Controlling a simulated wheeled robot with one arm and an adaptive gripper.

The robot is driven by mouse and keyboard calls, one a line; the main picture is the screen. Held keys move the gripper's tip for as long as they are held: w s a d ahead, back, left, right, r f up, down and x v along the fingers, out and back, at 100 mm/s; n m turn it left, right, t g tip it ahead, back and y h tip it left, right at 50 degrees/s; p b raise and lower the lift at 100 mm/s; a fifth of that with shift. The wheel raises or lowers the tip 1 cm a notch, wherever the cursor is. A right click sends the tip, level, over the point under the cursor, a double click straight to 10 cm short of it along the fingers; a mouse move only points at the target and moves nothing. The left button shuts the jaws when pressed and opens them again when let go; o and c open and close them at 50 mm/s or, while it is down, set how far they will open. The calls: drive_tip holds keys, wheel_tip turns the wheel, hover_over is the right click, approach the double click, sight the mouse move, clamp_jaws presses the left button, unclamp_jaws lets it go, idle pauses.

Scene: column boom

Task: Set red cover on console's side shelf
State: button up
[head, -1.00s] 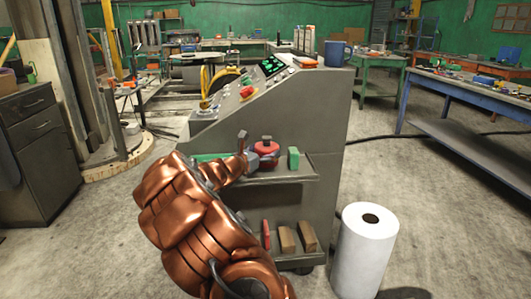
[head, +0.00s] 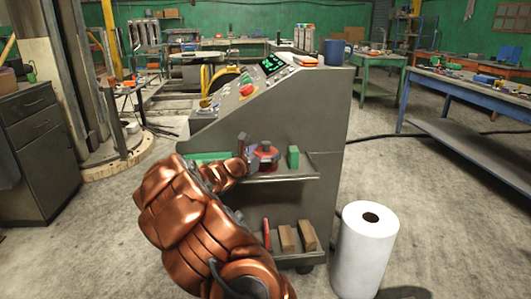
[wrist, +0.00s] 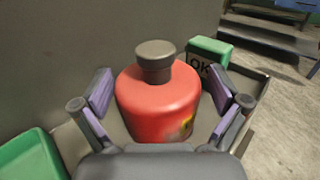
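The red cover (wrist: 158,100), a rounded red body with a dark grey knob on top, stands upright on the console's side shelf (head: 290,174). It also shows in the head view (head: 266,151). My gripper (wrist: 159,78) is open, with one purple-padded finger on each side of the cover. Gaps show between the pads and the red body. In the head view my gripper (head: 250,152) is at the cover's left side. The cover's lower front is hidden by my gripper in the wrist view.
A green block marked OK (wrist: 208,56) stands right behind the cover, near the right finger. Another green item (wrist: 28,158) lies at the left. The grey console wall (head: 325,120) rises behind the shelf. A white roll (head: 365,250) stands on the floor at right.

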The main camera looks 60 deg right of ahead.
drive_tip(key=shift+r, duration=0.45)
drive_tip(key=shift+w+a+r, duration=0.1)
drive_tip(key=shift+a+r, duration=0.05)
drive_tip(key=shift+a, duration=0.2)
drive_tip(key=w+a+p, duration=0.1)
drive_tip(key=a, duration=1)
drive_tip(key=shift+w, duration=0.15)
drive_tip(key=shift+a, duration=0.15)
